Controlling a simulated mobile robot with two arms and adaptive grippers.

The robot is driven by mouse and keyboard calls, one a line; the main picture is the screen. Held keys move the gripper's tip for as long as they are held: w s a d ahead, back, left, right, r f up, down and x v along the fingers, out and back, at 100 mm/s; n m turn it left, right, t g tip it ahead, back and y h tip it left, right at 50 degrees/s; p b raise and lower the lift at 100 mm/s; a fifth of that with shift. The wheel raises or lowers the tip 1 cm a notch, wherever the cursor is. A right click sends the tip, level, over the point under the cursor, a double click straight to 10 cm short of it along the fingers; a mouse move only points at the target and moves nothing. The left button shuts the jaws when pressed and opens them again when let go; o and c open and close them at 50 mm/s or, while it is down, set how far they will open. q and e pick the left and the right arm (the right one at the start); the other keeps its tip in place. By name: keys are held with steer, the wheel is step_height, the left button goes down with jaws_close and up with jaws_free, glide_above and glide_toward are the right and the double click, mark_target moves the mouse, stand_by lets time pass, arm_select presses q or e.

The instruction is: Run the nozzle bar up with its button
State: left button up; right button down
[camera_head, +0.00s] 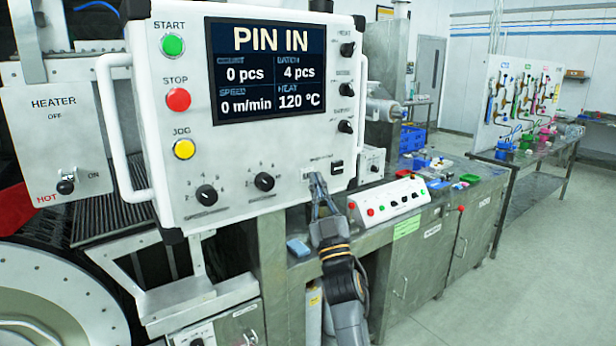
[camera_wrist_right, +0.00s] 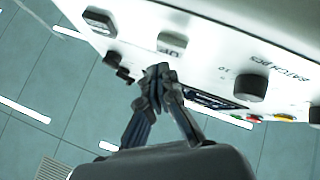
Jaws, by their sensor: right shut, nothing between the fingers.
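The white control panel (camera_head: 250,150) carries a screen reading PIN IN, with knobs and coloured push buttons. My right gripper (camera_head: 316,182) is shut and empty, fingers pointing up at the panel's lower edge. The rocker labels are too small to read. My left gripper is out of view.
A smaller white button box (camera_head: 388,200) stands on the bench right of my right arm. A blue block (camera_head: 298,247) lies on the bench to its left. A white handle (camera_head: 125,125) stands out at the panel's left. The floor at right is clear.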

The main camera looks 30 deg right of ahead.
steer(key=shift+w, duration=0.15)
steer(key=shift+w, duration=0.3)
steer(key=shift+w+a+b, duration=0.1)
steer(key=shift+w+b, duration=0.3)
steer(key=shift+b, duration=0.15)
stand_by(0.8)
steer(key=shift+s, duration=0.15)
steer(key=shift+s+p, duration=0.35)
steer(key=shift+s, duration=0.45)
steer(key=s, duration=0.1)
steer(key=s+p, duration=0.1)
steer(key=s, duration=0.1)
steer(key=s+p, duration=0.1)
steer(key=shift+s+d, duration=0.3)
steer(key=shift+s, duration=0.05)
